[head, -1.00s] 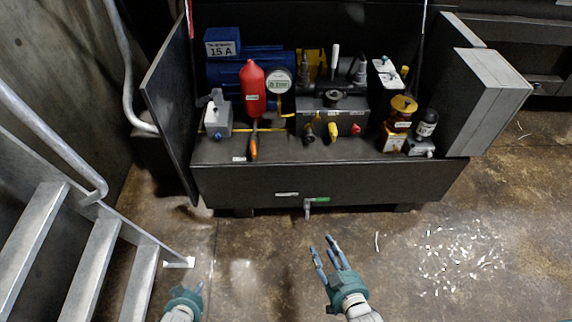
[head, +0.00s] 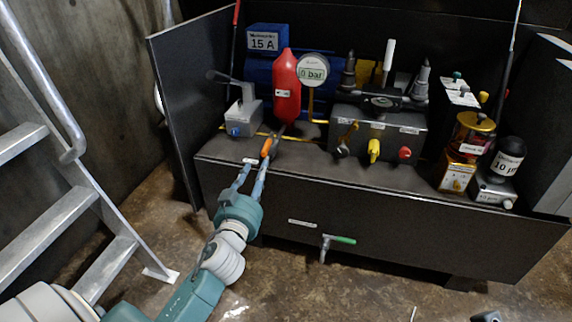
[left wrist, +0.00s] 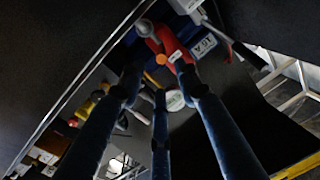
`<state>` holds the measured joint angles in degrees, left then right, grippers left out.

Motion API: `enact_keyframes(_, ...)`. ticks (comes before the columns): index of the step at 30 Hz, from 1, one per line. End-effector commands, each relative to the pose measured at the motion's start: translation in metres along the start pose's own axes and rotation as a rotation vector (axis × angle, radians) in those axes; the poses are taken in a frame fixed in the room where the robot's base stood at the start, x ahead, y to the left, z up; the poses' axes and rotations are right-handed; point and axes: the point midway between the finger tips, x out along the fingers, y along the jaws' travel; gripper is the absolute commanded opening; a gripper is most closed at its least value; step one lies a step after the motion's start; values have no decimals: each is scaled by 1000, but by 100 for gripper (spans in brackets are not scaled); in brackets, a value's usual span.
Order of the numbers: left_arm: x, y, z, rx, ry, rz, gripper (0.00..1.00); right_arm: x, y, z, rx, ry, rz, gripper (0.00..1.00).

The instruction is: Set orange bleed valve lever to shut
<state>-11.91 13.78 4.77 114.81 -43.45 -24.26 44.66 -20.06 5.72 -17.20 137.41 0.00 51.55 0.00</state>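The orange bleed valve lever (head: 266,147) stands at the front edge of the cabinet's deck, left of centre, below the red bottle-shaped vessel (head: 286,88). It points up and slightly right in the head view. My left gripper (head: 255,167) is just below and in front of it, fingers spread apart and empty. In the left wrist view the orange tip (left wrist: 161,59) shows just beyond the open fingers (left wrist: 160,80). Whether any finger touches the lever I cannot tell. A small dark part at the bottom edge (head: 487,316) may be my right gripper; its fingers cannot be made out.
The gauge (head: 312,69) reads 0 bar. A valve block (head: 378,132) with yellow and red knobs stands to the right. A green-handled tap (head: 340,239) sticks out of the cabinet front. An open door panel (head: 178,115) and metal stairs (head: 60,215) stand left.

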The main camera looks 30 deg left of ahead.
Motion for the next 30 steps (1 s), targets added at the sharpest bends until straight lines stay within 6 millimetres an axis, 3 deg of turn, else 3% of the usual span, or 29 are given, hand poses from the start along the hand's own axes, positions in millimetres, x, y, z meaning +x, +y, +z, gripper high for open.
enact_keyframes(5,20,-1,-2,2,6,-2,33,-3,0,-1,0,5,0,42)
enact_keyframes(18,95,0,0,1,2,-1,33,-1,-1,2,-6,49,-19,42)
enact_keyframes(30,107,0,-1,1,0,0,33,3,-2,2,-7,58,-26,42)
